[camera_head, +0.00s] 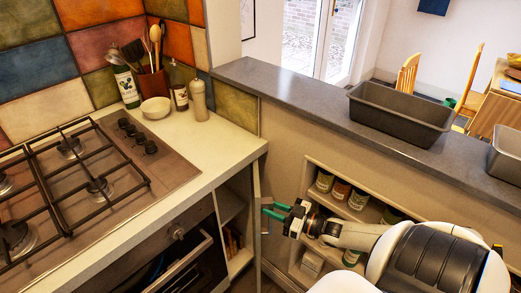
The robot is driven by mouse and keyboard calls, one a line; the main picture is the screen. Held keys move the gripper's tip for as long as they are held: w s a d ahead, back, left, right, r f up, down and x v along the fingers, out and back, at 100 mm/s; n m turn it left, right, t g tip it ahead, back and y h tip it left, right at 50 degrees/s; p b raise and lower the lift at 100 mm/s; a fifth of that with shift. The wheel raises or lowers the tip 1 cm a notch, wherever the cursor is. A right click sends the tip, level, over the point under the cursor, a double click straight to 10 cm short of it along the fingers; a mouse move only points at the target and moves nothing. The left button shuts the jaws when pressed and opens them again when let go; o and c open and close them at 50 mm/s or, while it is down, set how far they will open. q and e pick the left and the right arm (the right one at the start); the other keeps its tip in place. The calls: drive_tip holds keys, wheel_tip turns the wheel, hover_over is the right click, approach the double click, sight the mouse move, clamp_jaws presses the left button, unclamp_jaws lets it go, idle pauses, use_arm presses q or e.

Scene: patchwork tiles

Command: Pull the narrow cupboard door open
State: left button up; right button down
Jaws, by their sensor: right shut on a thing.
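The narrow cupboard (232,205) is at the end of the counter, to the right of the oven, and its shelves show through the opening. Its narrow door (257,187) stands open, seen nearly edge-on, at the right side of the opening. My right gripper (266,208), with green fingers, reaches in from the right and is shut at the door's handle side. The handle itself is mostly hidden by the fingers. My left gripper is out of view.
An oven (180,262) under a gas hob (75,185) is left of the cupboard. An open shelf unit with jars (340,190) stands right, under a grey ledge (300,97) bearing a dark tray (400,113). A bowl (156,107) and bottles are on the counter.

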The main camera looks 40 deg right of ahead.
drive_tip(key=d, duration=0.3)
drive_tip(key=shift+s+r, duration=0.25)
drive_tip(key=shift+r, duration=0.05)
drive_tip(key=c, duration=1.5)
unclamp_jaws()
drive_tip(key=o, duration=0.3)
drive_tip(key=shift+w+f, duration=0.15)
drive_tip(key=shift+a, duration=0.1)
drive_tip(key=shift+a+f, duration=0.1)
drive_tip(key=shift+f, duration=0.05)
drive_tip(key=v, duration=0.7)
drive_tip(key=shift+s, duration=0.3)
